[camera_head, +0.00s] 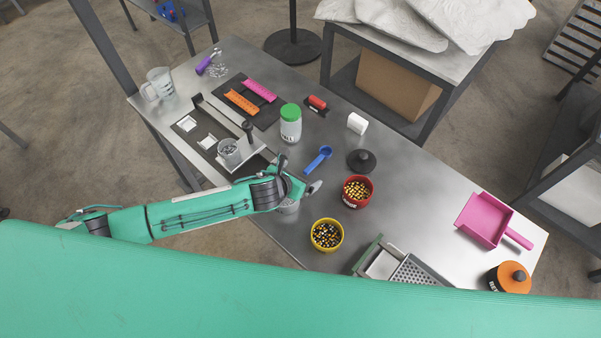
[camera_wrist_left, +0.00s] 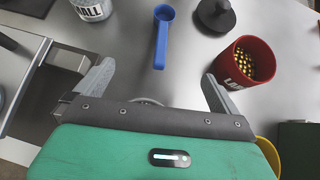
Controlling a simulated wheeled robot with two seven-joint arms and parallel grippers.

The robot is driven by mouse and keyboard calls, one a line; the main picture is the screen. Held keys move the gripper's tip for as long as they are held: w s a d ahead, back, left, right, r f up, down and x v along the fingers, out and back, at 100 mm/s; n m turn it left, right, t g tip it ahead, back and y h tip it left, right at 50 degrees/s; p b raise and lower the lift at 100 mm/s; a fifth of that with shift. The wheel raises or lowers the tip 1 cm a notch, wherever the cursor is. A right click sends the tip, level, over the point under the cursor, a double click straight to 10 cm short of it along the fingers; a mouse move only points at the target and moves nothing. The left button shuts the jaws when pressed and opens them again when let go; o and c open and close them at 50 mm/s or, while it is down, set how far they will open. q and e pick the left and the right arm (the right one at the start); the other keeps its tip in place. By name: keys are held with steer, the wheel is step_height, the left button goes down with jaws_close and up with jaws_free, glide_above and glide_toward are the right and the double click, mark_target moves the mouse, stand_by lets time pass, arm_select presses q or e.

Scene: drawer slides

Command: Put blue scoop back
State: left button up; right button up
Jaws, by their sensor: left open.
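The blue scoop (camera_head: 318,160) lies flat on the metal table, to the right of the green-lidded jar. It also shows in the left wrist view (camera_wrist_left: 160,42), its bowl away from me and its handle pointing toward my gripper. My left gripper (camera_head: 299,175) is open and empty, just on the near side of the scoop's handle end. In the left wrist view its two fingers (camera_wrist_left: 157,78) stand wide apart, with the handle end ahead of the gap. My right gripper is in neither view.
A red tub (camera_head: 357,192) and a yellow tub (camera_head: 327,235) of small balls stand right of my gripper. A black knobbed lid (camera_head: 361,161) is beyond the red tub. A green-lidded jar (camera_head: 290,124) stands left of the scoop. A pink dustpan (camera_head: 485,220) lies far right.

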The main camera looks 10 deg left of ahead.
arm_select(q)
steer(key=shift+v, duration=1.95)
